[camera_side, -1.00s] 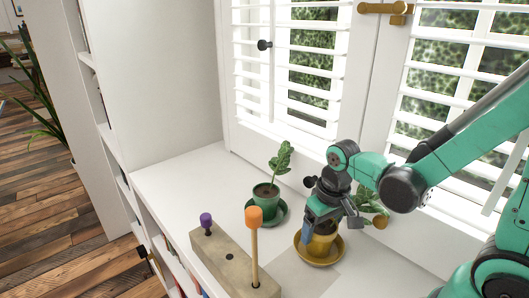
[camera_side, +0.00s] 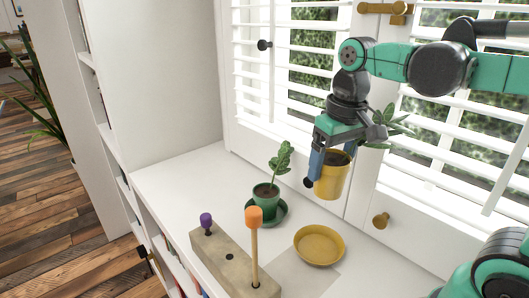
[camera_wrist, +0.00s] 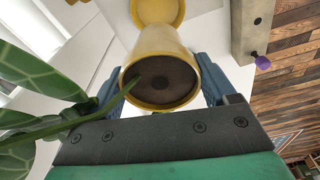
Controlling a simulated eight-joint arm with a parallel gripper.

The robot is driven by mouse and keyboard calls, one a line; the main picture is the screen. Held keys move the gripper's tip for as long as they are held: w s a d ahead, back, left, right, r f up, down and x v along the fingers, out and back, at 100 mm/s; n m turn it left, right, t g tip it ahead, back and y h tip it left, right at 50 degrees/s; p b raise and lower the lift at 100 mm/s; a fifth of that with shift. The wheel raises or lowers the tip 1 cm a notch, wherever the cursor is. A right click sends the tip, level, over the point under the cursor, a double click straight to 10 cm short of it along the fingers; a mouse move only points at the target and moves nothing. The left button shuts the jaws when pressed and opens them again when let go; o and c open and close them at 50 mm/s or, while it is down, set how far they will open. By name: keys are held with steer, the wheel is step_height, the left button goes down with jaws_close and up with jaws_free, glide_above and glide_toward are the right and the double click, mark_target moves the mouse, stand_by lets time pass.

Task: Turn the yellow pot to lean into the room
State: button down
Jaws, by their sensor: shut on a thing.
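The yellow pot (camera_side: 331,178) hangs in the air above and slightly right of its saucer, upright or nearly so in the side view. My gripper (camera_side: 326,165) is shut on it, with blue fingers on its sides. In the wrist view the pot (camera_wrist: 158,50) sits between the fingers (camera_wrist: 160,85), with dark soil in its mouth. Its green plant leans to the right in the side view, partly behind my gripper; leaves (camera_wrist: 35,85) fill the left of the wrist view. The empty yellow saucer (camera_side: 319,246) stands on the white sill (camera_side: 200,170).
A green pot (camera_side: 265,194) with a seedling stands on a green saucer left of the yellow saucer. A block (camera_side: 230,262) with purple-topped and orange-topped pegs lies in front. White shutters (camera_side: 290,80) and a brass knob (camera_side: 381,220) stand close behind.

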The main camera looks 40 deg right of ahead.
step_height(320, 180, up, 8)
steer(key=shift+r, duration=0.25)
stand_by(0.5)
steer(key=shift+m, duration=0.9)
steer(key=w+f, duration=0.1)
steer(key=f, duration=0.2)
steer(key=w+f, duration=0.1)
steer(key=f, duration=0.5)
steer(key=shift+w+d+f, duration=0.1)
steer(key=shift+w+f, duration=0.2)
steer(key=shift+w, duration=0.1)
steer(key=s+f, duration=0.1)
steer(key=f, duration=0.2)
steer(key=s+f+m, duration=0.1)
steer(key=f, duration=0.2)
steer(key=f+m, duration=0.1)
steer(key=f, duration=0.2)
steer(key=shift+s+f, duration=0.4)
steer(key=shift+f, duration=1.5)
